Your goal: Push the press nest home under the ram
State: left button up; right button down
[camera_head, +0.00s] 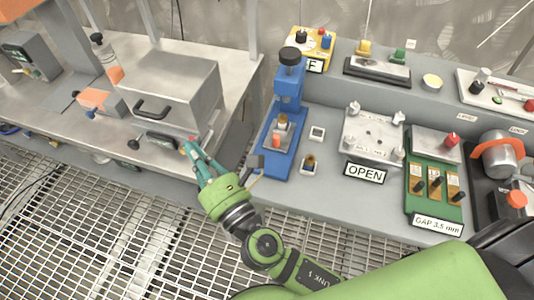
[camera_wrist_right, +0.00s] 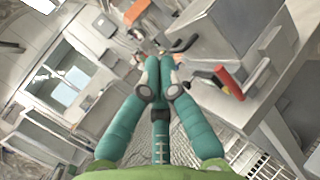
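The blue press (camera_head: 288,95) stands on the grey bench, with a black knob on top. Low on its base sits a small pale nest with an orange part (camera_head: 277,141), just below and in front of the ram (camera_head: 283,121). I cannot tell how far under the ram it sits. My right gripper (camera_head: 194,148), with teal fingers and a green body, is left of the press and apart from it. In the right wrist view its fingers (camera_wrist_right: 158,68) converge and hold nothing I can see. How far they are open is unclear. My left gripper is not in view.
A steel box with a black handle (camera_head: 185,85) stands left of the gripper. Grating floor lies in front.

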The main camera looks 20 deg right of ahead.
jog(key=s+d+f+m+g+h, duration=0.2)
jog(key=s+d+f+m+h, duration=0.15)
jog(key=d+f+h, duration=0.45)
jog(key=m+g+h, duration=0.2)
jog(key=g+h, duration=0.1)
jog(key=h, duration=0.1)
send_near(278, 144)
jog(key=shift+n, duration=0.25)
jog(key=p+x, duration=0.1)
jog(key=x, duration=0.5)
jog(key=shift+w+p, duration=0.2)
jog(key=shift+p, duration=0.1)
